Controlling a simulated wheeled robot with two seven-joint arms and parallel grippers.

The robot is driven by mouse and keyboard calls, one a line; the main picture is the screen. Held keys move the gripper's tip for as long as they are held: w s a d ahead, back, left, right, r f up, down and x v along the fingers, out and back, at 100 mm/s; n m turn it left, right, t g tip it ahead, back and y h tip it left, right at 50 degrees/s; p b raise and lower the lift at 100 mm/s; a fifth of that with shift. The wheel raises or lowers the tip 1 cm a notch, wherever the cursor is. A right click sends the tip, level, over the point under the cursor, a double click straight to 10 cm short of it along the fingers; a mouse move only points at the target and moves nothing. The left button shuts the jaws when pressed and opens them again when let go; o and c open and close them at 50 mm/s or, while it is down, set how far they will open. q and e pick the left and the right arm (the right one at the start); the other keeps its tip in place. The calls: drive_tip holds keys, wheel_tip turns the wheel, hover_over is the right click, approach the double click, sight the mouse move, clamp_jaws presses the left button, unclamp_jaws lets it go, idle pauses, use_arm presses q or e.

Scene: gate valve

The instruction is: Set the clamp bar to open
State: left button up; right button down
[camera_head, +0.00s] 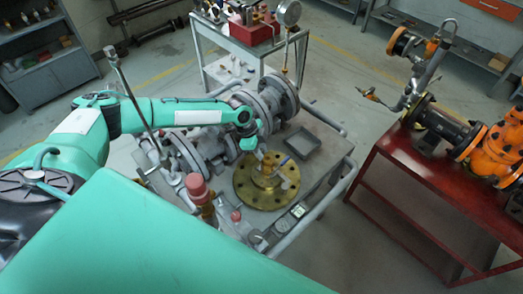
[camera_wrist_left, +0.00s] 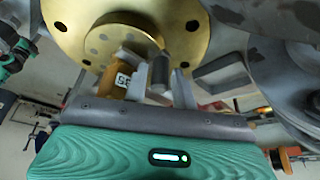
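The brass flange (camera_head: 265,187) lies flat on the grey cart top, with a raised hub at its middle. My left gripper (camera_head: 262,157) reaches down over the hub from the upper left. In the left wrist view the flange (camera_wrist_left: 75,25) fills the top. The left fingertips (camera_wrist_left: 157,75) are close below its hub. A short dark grey round bar (camera_wrist_left: 161,70), which may be the clamp bar, shows between them. Whether the fingers press on it cannot be told. My right gripper is not in view.
Grey flanged pipework (camera_head: 265,105) stands close behind and left of the brass flange. A copper-coloured fitting (camera_head: 197,188) and a small gauge device (camera_head: 298,211) stand near it. A grey tray (camera_head: 300,143) lies behind right. A red table (camera_head: 400,190) with orange valves stands right, across open floor.

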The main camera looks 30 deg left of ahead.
use_arm(q)
clamp_jaws()
drive_tip(key=shift+w+f+b, duration=0.1)
drive_tip(key=shift+b, duration=0.2)
drive_tip(key=w+d+m+g+b, duration=0.1)
drive_tip(key=w+d+m+b, duration=0.2)
drive_tip(key=b, duration=0.3)
drive_tip(key=shift+w+d, duration=0.3)
drive_tip(key=shift+w, duration=0.2)
drive_tip(key=shift+w+d, duration=0.15)
unclamp_jaws()
